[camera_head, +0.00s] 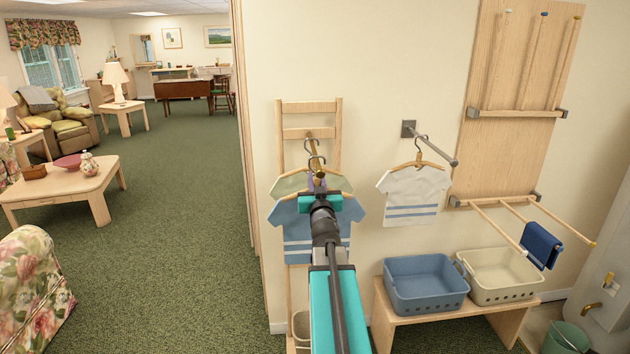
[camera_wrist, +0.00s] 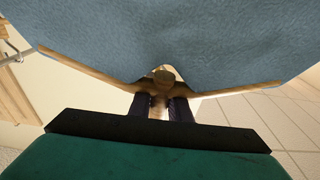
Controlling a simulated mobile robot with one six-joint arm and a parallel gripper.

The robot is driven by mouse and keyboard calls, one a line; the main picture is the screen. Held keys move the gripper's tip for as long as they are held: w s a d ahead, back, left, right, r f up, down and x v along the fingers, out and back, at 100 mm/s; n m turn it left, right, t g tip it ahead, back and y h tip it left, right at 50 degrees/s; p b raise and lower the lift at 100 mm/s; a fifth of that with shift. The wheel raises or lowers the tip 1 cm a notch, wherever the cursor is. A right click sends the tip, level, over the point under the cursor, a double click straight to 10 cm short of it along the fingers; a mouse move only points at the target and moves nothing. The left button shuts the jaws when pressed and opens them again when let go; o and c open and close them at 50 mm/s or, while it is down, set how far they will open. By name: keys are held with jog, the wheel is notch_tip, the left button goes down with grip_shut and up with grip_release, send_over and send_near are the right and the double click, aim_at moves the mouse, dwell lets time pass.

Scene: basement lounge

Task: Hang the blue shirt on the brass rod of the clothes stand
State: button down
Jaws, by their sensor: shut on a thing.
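The blue shirt (camera_head: 291,228) hangs on a wooden hanger, with pale stripes near its hem. My gripper (camera_head: 319,190) covers its middle. In the wrist view, my gripper (camera_wrist: 163,103) is shut on the hanger's (camera_wrist: 85,68) middle, and blue cloth (camera_wrist: 160,30) fills the top. The wooden clothes stand (camera_head: 310,106) is against the wall behind. Its brass rod (camera_head: 312,147) points towards me, mostly end-on. A hanger hook shows close to the rod's near end; I cannot tell whether it is over the rod. A pale green shirt (camera_head: 288,184) hangs behind the blue one.
To the right, a white shirt (camera_head: 413,192) hangs from a grey wall rod (camera_head: 436,149). A blue basket (camera_head: 426,284) and a cream basket (camera_head: 500,276) stand on a low bench (camera_head: 440,312). A wooden rack (camera_head: 518,90) holds a dark blue towel (camera_head: 541,246). Green carpet is open to the left.

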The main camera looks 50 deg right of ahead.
dwell(0.3)
jog(key=c, duration=1.6)
grip_release()
jog(key=shift+o, duration=0.2)
jog(key=shift+s+a+f, duration=0.1)
jog(key=shift+a+f, duration=0.05)
